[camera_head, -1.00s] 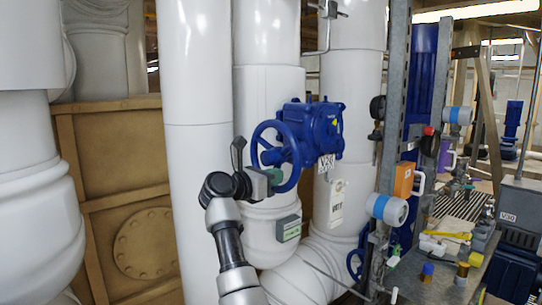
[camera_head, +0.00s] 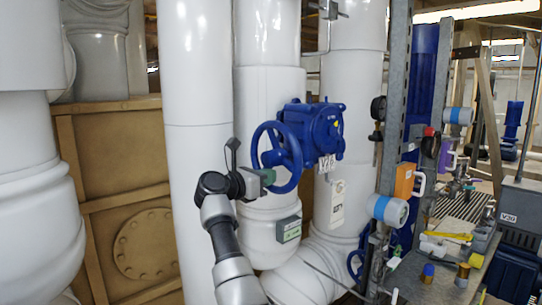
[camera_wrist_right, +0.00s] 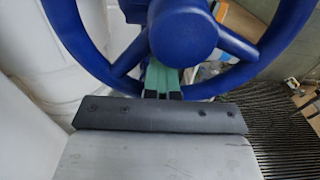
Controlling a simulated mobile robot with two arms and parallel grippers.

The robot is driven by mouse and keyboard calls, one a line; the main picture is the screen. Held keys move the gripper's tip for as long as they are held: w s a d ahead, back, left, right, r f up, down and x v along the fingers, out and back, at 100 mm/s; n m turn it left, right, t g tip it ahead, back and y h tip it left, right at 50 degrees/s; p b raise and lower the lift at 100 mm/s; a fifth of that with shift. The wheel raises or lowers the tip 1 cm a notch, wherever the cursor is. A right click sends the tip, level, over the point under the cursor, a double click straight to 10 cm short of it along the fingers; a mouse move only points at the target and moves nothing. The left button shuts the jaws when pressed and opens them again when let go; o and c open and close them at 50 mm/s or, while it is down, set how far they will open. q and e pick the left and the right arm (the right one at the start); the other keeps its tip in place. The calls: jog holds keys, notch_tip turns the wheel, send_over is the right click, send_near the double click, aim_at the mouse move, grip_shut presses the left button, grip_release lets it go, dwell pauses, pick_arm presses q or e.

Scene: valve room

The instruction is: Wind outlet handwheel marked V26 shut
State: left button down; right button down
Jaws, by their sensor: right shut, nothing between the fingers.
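A blue handwheel (camera_head: 268,131) with spokes and a central hub sits on the left side of a blue valve gearbox (camera_head: 324,128), in front of white vertical pipes. A small white tag (camera_head: 327,163) hangs below the gearbox; its marking is too blurred to read surely. My right gripper (camera_head: 267,177) is at the lower left of the wheel, its green fingers at the rim. In the right wrist view the shut green fingers (camera_wrist_right: 161,78) reach in below the hub (camera_wrist_right: 184,35), by the lower rim; contact cannot be told. My left gripper is not in view.
A larger tag (camera_head: 337,203) and a green-faced box (camera_head: 288,229) are near the pipes below the wheel. A metal post (camera_head: 393,120) with gauges stands to the right, beside a cluttered bench (camera_head: 440,275). A brown panel (camera_head: 105,160) is behind at left.

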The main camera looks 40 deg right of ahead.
jog(key=shift+w+r+p, duration=0.3)
jog(key=shift+w+p, duration=0.05)
jog(key=shift+w, duration=0.6)
jog(key=shift+w+r+p, duration=0.5)
jog(key=shift+r+p, duration=0.15)
jog(key=shift+w, duration=0.1)
